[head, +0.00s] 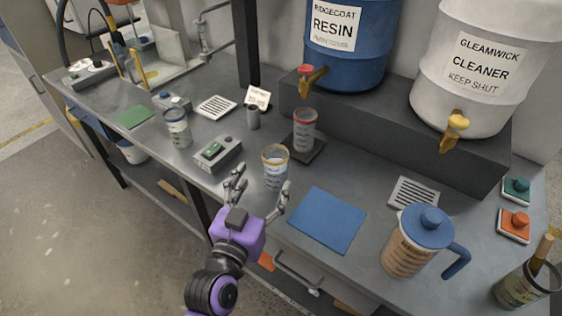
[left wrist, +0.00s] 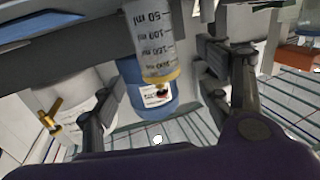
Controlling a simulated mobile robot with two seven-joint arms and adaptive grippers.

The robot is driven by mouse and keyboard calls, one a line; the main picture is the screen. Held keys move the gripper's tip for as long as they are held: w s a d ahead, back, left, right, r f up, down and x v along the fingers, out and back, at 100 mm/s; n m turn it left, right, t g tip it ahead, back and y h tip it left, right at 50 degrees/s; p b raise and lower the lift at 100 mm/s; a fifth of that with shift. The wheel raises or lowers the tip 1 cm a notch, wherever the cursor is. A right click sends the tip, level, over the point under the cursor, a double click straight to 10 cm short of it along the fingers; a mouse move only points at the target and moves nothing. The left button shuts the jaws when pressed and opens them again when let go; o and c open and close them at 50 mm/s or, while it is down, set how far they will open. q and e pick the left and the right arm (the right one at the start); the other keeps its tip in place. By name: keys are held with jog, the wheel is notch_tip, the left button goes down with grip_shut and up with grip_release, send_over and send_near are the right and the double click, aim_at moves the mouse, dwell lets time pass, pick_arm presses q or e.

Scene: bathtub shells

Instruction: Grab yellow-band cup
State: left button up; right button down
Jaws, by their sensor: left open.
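The yellow-band cup (head: 274,172) is a clear measuring cup with dark markings and a yellow rim. It stands upright on the grey bench, left of the blue mat. My left gripper (head: 262,181) is open at the bench's front edge, its fingers pointing at the cup. In the left wrist view the cup (left wrist: 150,45) appears upside down, between the spread fingers (left wrist: 160,85). I cannot tell whether either finger touches it. My right gripper is not in view.
A red-band cup (head: 304,136) stands on a dark pad behind, below the resin drum's tap (head: 313,80). Another clear cup (head: 178,132) and a green-button box (head: 217,153) are left. The blue mat (head: 327,219) is bare; a blue-lidded pitcher (head: 409,247) stands right.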

aim_at(271, 170)
pick_arm(q)
jog(key=shift+w+d+r, duration=0.2)
jog(key=shift+w, duration=0.4)
jog(key=shift+w+d+r, duration=0.15)
jog(key=shift+w+r, duration=0.05)
jog(key=shift+w, duration=0.35)
jog(key=shift+w+d, duration=0.15)
jog(key=shift+w, duration=0.15)
jog(key=x, duration=0.3)
jog(key=p+x, duration=0.1)
jog(key=shift+w+d+f, duration=0.1)
jog(key=shift+d+f, duration=0.2)
jog(key=shift+w, duration=0.25)
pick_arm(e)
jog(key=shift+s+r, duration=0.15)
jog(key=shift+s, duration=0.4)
pick_arm(q)
jog(key=shift+c, duration=0.6)
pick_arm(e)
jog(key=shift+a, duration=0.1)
